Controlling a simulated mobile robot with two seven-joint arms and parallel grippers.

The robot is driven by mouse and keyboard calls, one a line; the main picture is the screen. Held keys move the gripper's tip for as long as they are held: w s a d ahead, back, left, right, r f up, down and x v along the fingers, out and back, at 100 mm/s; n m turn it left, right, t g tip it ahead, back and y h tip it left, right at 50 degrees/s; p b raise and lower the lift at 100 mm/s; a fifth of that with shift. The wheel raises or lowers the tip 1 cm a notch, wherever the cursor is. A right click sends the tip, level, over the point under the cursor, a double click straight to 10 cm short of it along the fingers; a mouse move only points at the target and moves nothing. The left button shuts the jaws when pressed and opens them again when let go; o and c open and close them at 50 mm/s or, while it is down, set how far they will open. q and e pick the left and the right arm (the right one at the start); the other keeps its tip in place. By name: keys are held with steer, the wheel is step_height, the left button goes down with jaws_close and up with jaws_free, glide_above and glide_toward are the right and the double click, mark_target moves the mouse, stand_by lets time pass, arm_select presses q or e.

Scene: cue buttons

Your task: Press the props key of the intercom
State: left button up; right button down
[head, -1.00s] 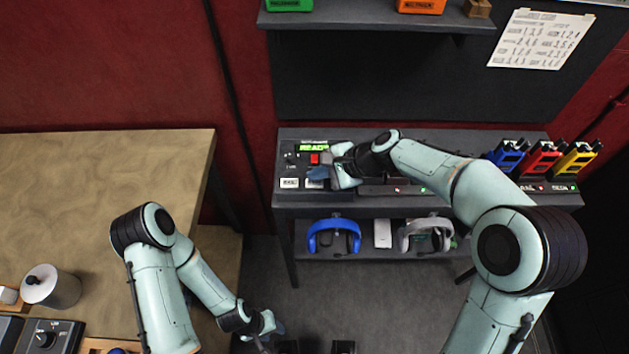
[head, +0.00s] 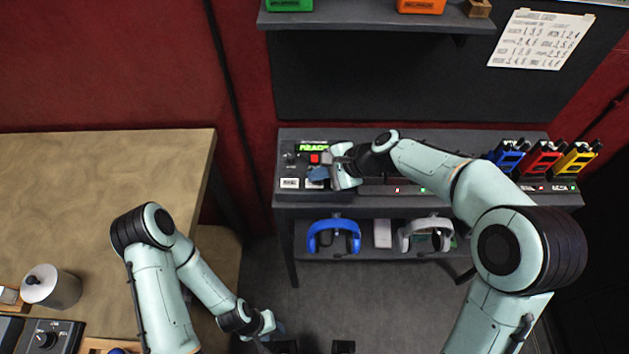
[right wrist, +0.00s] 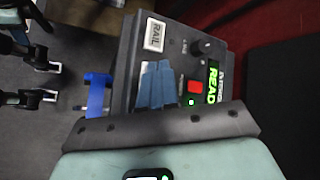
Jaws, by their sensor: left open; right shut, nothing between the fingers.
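The intercom (head: 297,160) is a dark panel at the left end of the grey bench, with a lit green display (head: 313,147) and a red button (head: 314,158). The right wrist view shows the red button (right wrist: 195,87), a small green-lit button (right wrist: 191,102) and a white key (right wrist: 154,34) marked RAIL. No key marked props can be read. My right gripper (head: 318,174) is shut and empty over the panel's front keys. Its blue fingers (right wrist: 156,86) hide part of the panel; contact cannot be told. My left gripper (head: 275,328) is open, low above the floor, away from the intercom.
Blue, red and yellow radios (head: 545,158) stand at the bench's right end. Blue headphones (head: 318,236) and white headphones (head: 409,236) are on the lower shelf. A wooden table (head: 100,180) is at left. A shelf (head: 350,16) hangs above the bench.

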mark_target(318, 184)
arm_select(q)
steer(key=shift+s+f, duration=0.15)
steer(key=shift+f, duration=0.1)
arm_select(e)
steer(key=shift+f, duration=0.45)
arm_select(q)
steer(key=shift+s+f+b, duration=0.15)
steer(key=shift+f+b, duration=0.15)
steer(key=shift+b, duration=0.15)
arm_select(e)
steer(key=shift+f, duration=0.4)
arm_select(q)
steer(key=shift+r, duration=0.15)
arm_select(e)
steer(key=shift+r, duration=0.1)
arm_select(q)
steer(key=shift+w+r+p, duration=0.45)
steer(key=shift+r+p, duration=0.1)
arm_select(e)
steer(key=shift+r, duration=0.7)
arm_select(q)
steer(key=shift+r, duration=0.1)
arm_select(e)
steer(key=shift+r, duration=0.15)
